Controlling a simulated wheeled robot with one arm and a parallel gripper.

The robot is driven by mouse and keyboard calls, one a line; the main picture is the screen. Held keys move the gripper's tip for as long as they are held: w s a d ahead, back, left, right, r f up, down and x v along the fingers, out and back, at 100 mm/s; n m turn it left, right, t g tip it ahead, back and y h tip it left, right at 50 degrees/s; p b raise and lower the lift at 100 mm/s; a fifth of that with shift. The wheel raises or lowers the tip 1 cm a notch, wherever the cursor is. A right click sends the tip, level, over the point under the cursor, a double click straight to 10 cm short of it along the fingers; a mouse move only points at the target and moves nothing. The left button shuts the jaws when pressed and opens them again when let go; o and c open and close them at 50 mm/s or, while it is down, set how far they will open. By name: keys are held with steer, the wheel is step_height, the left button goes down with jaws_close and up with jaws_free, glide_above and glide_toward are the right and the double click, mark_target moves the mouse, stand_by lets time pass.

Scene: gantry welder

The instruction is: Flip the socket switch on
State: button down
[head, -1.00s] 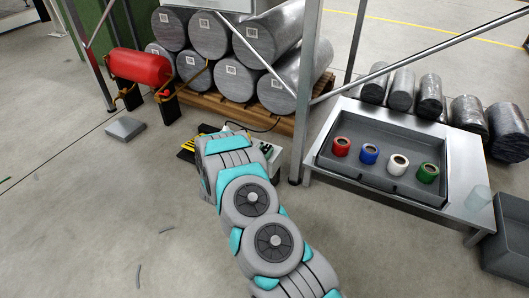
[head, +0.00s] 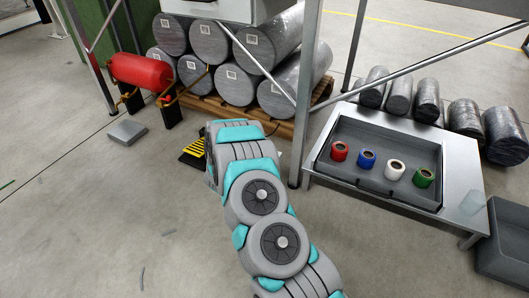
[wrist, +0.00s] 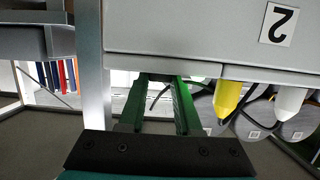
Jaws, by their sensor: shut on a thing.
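In the wrist view my gripper (wrist: 160,82) has two dark green fingers reaching up to the lower edge of a light grey box (wrist: 190,28) marked "2". A green piece (wrist: 208,71) at this edge is partly hidden by the fingers, and green shows between their tips; I take it as the part gripped. Beside it a yellow tapered piece (wrist: 228,98) and a white one (wrist: 289,100) point down from the box edge in the picture. No switch can be clearly made out. In the head view my arm hides the gripper.
A steel table (head: 465,205) with a grey tray (head: 370,184) holding several coloured rolls stands right of my arm. Wrapped cylinders (head: 235,84) lie on a wooden pallet behind. A striped yellow-black patch (head: 194,152) shows left of my arm. Floor at left is mostly clear.

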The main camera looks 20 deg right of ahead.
steer(key=shift+r+y, duration=0.1)
steer(key=shift+y, duration=0.2)
steer(key=c, duration=0.6)
jaws_free()
steer(key=v, duration=0.7)
steer(key=shift+a+r+p, duration=0.2)
steer(key=shift+a+p, duration=0.05)
steer(key=shift+p, duration=0.2)
steer(key=shift+s, duration=0.1)
